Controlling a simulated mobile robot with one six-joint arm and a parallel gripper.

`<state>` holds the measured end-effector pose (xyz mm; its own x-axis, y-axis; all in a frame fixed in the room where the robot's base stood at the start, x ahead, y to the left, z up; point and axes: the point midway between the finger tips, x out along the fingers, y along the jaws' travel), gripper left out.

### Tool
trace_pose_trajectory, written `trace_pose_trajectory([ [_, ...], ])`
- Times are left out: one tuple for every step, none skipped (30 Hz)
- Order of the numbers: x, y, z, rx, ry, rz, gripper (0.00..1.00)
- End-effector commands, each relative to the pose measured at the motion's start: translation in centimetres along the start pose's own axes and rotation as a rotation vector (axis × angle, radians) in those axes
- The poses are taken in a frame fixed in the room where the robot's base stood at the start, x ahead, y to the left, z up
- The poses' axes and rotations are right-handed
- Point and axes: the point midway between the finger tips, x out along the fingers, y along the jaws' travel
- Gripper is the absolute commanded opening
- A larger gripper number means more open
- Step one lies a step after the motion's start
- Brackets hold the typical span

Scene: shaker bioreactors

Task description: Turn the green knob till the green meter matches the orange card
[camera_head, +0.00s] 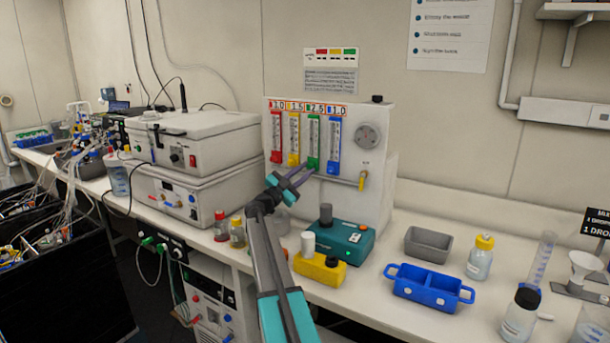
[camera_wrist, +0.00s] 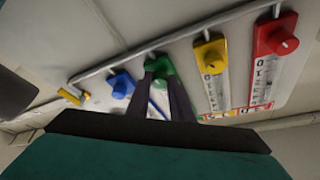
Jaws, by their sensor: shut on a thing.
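The green meter (camera_head: 313,138) is third from the left in a row of upright meters on a pale panel in the head view. Its green knob sits at its foot. In the wrist view the green knob (camera_wrist: 158,66) lies between the two dark fingertips. My gripper (camera_head: 308,170) reaches up to the panel and is shut on this knob, partly hiding it. A small card above the green meter (camera_head: 315,109) seems to read 2.5; its orange colouring is hard to make out. The meter's level is too small to read.
Red (camera_head: 276,138), yellow (camera_head: 294,138) and blue (camera_head: 333,140) meters stand close beside the green one. A pipe runs below them to a yellow valve handle (camera_head: 362,181). A teal device (camera_head: 340,240) and a yellow block (camera_head: 320,271) stand on the bench below.

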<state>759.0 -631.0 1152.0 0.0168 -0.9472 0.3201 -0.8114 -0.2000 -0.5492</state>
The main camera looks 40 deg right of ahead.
Motion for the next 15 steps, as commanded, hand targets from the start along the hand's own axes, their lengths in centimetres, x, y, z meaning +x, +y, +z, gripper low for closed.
trace_pose_trajectory([
  [-0.01, 0.01, 0.11, 0.014, 0.000, 0.006, 0.00],
  [-0.01, 0.00, 0.10, 0.021, 0.000, 0.009, 0.00],
  [-0.01, 0.01, 0.09, 0.029, 0.000, 0.013, 0.00],
  [-0.01, 0.01, 0.08, 0.034, 0.000, 0.015, 0.00],
  [-0.01, 0.02, 0.07, 0.038, 0.000, 0.017, 0.00],
  [-0.02, 0.02, 0.06, 0.042, 0.000, 0.019, 0.00],
  [-0.02, 0.02, 0.06, 0.044, -0.001, 0.019, 0.00],
  [-0.02, 0.03, 0.05, 0.045, -0.001, 0.020, 0.00],
  [-0.02, 0.03, 0.05, 0.045, -0.001, 0.020, 0.00],
  [-0.02, 0.03, 0.04, 0.046, -0.001, 0.021, 0.00],
  [-0.02, 0.03, 0.04, 0.045, -0.001, 0.021, 0.00],
  [-0.03, 0.04, 0.04, 0.045, -0.001, 0.020, 0.00],
  [-0.03, 0.03, 0.03, 0.045, -0.001, 0.020, 0.00],
  [-0.03, 0.04, 0.04, 0.045, -0.001, 0.020, 0.00],
  [-0.03, 0.03, 0.04, 0.045, -0.001, 0.020, 0.00],
])
